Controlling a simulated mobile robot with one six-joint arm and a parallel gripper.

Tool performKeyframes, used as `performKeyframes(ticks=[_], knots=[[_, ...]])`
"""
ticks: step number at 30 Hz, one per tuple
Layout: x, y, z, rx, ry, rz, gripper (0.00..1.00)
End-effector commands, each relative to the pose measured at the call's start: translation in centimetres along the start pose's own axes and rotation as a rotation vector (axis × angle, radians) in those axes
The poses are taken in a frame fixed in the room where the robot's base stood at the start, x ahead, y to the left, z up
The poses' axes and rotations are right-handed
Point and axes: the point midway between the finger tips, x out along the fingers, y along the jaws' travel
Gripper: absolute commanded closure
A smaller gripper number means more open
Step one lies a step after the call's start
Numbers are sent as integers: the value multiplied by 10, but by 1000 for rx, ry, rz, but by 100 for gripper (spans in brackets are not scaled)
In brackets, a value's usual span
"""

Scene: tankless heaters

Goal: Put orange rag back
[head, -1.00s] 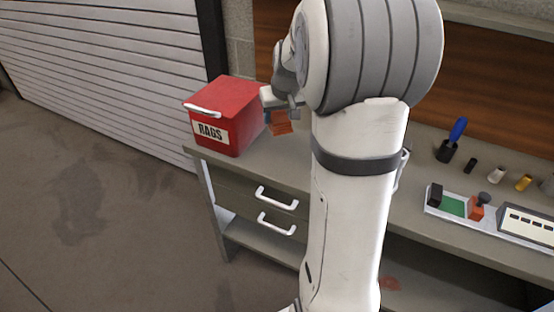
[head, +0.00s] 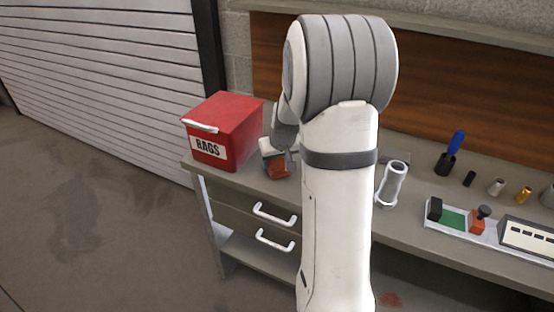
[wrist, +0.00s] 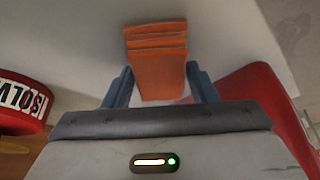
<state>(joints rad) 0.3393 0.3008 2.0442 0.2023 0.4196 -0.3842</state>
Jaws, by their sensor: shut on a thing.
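My gripper (head: 272,158) is just right of the red bin at the left end of the bench in the head view. It is shut on the orange rag (head: 279,171), a folded stack that also shows between the two fingers in the wrist view (wrist: 157,62). The rag is low, close to the bench top; I cannot tell whether it touches. The red bin (head: 238,118), labelled RAGS, has a white handle on its front and appears closed. Its red side shows at the right of the wrist view (wrist: 255,90).
The grey bench (head: 235,181) has two drawers with white handles below. A clear-walled white cylinder (head: 391,184) stands right of my arm. A tray (head: 455,219) and several small parts lie further right. A red solvent container (wrist: 20,105) shows at the left in the wrist view.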

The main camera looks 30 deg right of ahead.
Motion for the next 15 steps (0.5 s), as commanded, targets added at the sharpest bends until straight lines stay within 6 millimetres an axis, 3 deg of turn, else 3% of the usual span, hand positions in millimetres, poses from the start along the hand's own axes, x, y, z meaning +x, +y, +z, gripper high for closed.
performKeyframes(ticks=[5, 6, 13, 15], knots=[[4, 0, 2, 0, 0, 0, 69], [3, 0, 1, 0, 0, 0, 46], [2, 0, 1, -1, -1, 0, 27], [2, 0, 1, -1, -1, 0, 26]])
